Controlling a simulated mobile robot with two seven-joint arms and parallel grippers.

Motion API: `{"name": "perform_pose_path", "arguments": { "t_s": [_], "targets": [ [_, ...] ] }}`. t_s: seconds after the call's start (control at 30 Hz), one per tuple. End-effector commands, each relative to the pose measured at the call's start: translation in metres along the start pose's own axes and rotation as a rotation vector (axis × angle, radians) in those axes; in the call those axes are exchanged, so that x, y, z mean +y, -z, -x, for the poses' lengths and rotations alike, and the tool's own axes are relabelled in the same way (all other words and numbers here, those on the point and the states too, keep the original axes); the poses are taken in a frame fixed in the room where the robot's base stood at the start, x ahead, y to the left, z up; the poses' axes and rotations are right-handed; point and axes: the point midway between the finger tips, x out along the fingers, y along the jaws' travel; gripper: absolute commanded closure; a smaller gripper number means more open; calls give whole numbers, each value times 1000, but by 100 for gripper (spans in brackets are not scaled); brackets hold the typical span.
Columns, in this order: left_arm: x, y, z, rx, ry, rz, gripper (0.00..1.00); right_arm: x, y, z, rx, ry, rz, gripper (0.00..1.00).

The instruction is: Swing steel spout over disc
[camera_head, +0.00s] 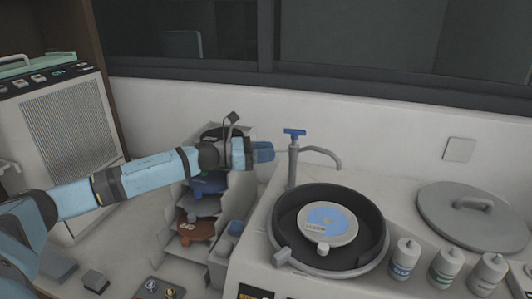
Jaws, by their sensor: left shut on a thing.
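The steel spout (321,151) is a thin curved pipe. It leaves an upright post (293,167) with a blue handle (294,133) on top and bends to the right. Its tip hangs behind the round black basin (372,225), not above the disc. The disc (329,220), with a pale blue and white face, lies in the basin. My left gripper (264,152) is left of the post, with a small visible gap between them. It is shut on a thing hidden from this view. My right gripper is not in view.
A grey round lid (472,211) lies on the counter at the right. Several small bottles (403,260) stand along the front right. Shelves of coloured items (207,205) stand below my left arm. A grey wall plate (458,150) is behind. The counter between basin and lid is clear.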

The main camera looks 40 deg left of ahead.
Motion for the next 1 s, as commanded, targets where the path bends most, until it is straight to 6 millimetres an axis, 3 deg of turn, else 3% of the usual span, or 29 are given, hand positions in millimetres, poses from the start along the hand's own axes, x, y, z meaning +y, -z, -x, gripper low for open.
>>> {"name": "perform_pose_path", "arguments": {
  "t_s": [0.03, 0.07, 0.17, 0.57, 1.0],
  "targets": [
    [0, 0, 0, 0, 0, 1, 100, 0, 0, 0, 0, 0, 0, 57],
    [0, 0, 0, 0, 0, 0, 71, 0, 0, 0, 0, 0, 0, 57],
    [0, 0, 0, -1, 0, 0, 50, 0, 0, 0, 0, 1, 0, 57],
    [0, 2, 8, 0, -1, 1, 50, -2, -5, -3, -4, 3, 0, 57],
    [0, 4, 70, 3, -2, 2, 50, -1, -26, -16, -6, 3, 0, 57]
  ]
}}
